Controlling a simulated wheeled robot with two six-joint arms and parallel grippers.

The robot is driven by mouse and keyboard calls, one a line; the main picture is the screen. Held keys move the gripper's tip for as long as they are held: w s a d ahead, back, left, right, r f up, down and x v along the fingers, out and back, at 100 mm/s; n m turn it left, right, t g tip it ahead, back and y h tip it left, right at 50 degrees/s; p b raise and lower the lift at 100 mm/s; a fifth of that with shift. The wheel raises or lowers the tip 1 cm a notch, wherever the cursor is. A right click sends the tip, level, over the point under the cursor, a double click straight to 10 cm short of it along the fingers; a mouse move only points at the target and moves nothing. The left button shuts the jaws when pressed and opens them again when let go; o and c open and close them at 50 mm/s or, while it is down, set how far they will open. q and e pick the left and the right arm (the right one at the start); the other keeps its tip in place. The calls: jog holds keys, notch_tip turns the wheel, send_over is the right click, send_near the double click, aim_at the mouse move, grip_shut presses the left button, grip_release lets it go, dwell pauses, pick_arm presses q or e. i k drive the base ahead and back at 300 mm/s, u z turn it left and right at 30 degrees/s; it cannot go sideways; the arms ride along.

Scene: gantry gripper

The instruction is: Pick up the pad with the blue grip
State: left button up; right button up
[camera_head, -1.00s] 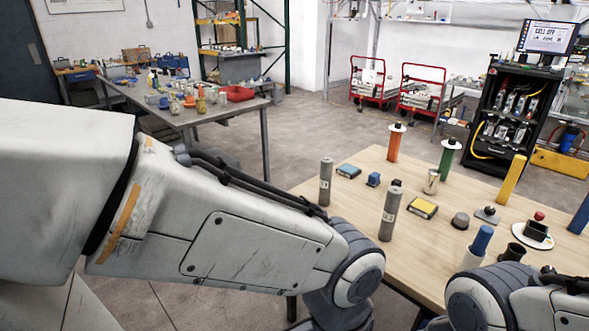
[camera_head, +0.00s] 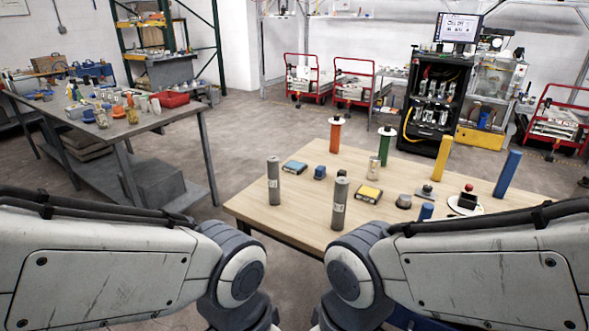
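On the wooden table (camera_head: 285,222) lie two flat dark pads. One has a light blue top (camera_head: 295,167) and lies at the back left of the table. The other has a yellow top (camera_head: 368,193) and lies nearer the middle. A small blue block-like piece (camera_head: 320,172) stands just right of the blue-topped pad, apart from it. Both my arms show at the bottom of the view, bent at their grey joints in front of the table. Neither of my grippers is in view.
Two grey cylinders (camera_head: 340,204) stand upright near the table's front left. Orange (camera_head: 335,136), green (camera_head: 384,148), yellow (camera_head: 442,158) and blue (camera_head: 507,174) posts stand along the back and right. A cluttered workbench (camera_head: 150,120) stands left, with a floor gap between.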

aim_at(319, 173)
jog(key=u, duration=0.3)
jog(key=i, duration=0.4)
jog(key=u, duration=0.85)
jog(key=i, duration=1.35)
jog(key=z, duration=0.8)
jog(key=i, duration=0.65)
jog(key=z, duration=0.55)
